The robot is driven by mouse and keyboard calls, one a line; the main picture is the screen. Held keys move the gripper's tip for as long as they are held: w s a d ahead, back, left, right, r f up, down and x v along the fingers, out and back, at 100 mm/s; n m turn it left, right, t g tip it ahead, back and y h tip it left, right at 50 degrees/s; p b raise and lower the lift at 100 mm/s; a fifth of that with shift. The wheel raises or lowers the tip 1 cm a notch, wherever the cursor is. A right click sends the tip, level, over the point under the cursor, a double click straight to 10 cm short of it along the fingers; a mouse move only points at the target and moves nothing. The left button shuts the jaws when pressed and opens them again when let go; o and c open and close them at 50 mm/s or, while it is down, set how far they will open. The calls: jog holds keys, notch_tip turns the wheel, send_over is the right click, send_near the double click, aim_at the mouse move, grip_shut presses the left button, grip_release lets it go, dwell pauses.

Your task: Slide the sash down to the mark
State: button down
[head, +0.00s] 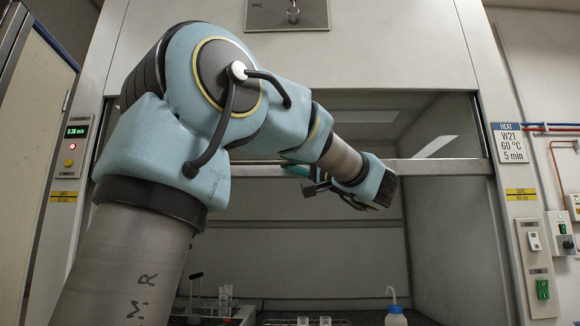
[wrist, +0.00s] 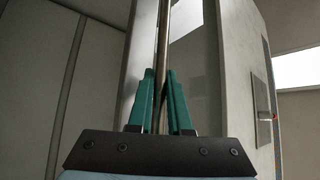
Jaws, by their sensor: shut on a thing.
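The sash is the glass front of the fume hood, and its pale bottom rail (head: 440,167) runs level across the opening, which is open below it. Yellow labels with dark print sit on the left post (head: 63,196) and right post (head: 520,194), a little lower in the picture than the rail. My gripper (head: 303,178) is at the rail, partly hidden behind my arm. In the wrist view its green fingers (wrist: 161,85) are shut on a thin metal handle bar (wrist: 164,40) beside the rail. The rail's left part is hidden by my arm.
Inside the hood are glass tubes in a rack (head: 225,297), a white wash bottle (head: 395,312) and a low rack (head: 305,321). A switch panel (head: 538,265) is at right, a display panel (head: 72,150) at left.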

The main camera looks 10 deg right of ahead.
notch_tip(320, 180, down, 6)
jog(key=b, duration=0.5)
jog(key=c, duration=0.9)
grip_release()
jog(key=shift+o, duration=0.2)
jog(key=b+v, duration=0.1)
jog(key=v, duration=0.9)
jog(key=shift+s+d, duration=0.25)
jog(key=shift+s, duration=0.1)
